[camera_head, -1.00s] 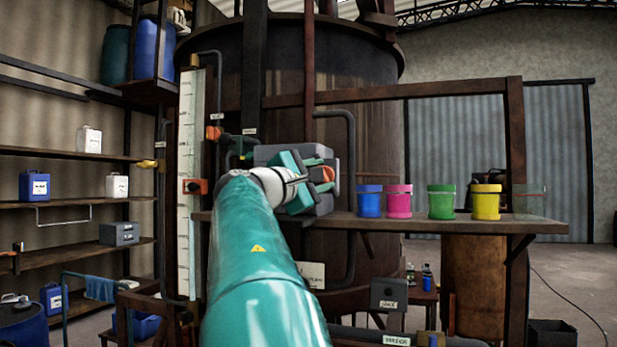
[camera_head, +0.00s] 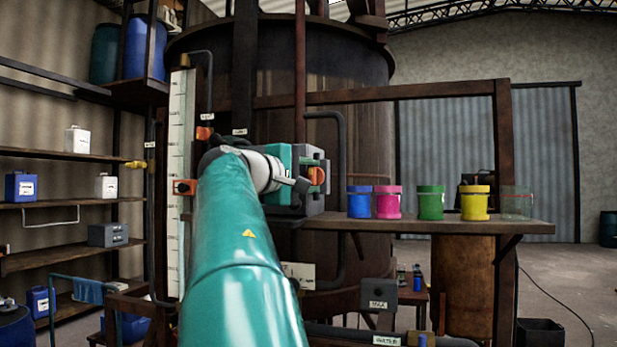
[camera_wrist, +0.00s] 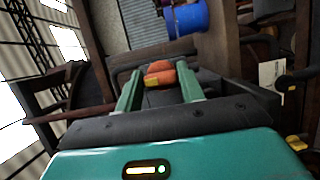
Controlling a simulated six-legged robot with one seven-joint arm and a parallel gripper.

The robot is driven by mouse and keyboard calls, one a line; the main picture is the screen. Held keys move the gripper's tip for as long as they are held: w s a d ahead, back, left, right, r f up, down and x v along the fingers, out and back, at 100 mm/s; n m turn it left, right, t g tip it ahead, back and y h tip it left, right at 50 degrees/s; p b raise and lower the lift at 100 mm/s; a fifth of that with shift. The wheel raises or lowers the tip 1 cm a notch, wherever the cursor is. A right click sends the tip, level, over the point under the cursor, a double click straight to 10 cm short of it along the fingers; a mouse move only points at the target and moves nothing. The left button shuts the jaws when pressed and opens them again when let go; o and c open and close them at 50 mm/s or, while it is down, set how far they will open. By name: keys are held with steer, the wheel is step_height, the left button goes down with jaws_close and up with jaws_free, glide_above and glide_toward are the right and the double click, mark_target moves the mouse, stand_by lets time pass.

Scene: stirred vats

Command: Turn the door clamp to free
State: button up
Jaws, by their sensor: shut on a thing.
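The door clamp's orange handle (camera_head: 317,176) is on the right side of a grey box (camera_head: 313,200) mounted in front of the large rusty vat. In the wrist view the orange handle (camera_wrist: 160,72) lies between the two green fingers. My gripper (camera_head: 303,183) is at the box, and its fingers (camera_wrist: 160,88) are closed on the handle from both sides. My teal wrist housing covers part of the box in the head view. The exact angle of the handle is hard to read because it is small and partly hidden by the fingers.
A shelf (camera_head: 440,224) right of the box bears blue (camera_head: 359,203), pink (camera_head: 388,203), green (camera_head: 430,204) and yellow (camera_head: 475,204) tubs and a clear one (camera_head: 517,204). A vertical white gauge (camera_head: 179,180) and dark pipe stand left of my arm.

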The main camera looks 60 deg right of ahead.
steer(key=o, duration=1)
steer(key=shift+s, duration=0.1)
steer(key=v, duration=1.3)
steer(key=shift+w+a, duration=0.2)
steer(key=shift+a, duration=0.15)
steer(key=shift+r, duration=0.1)
steer(key=shift+w, duration=0.1)
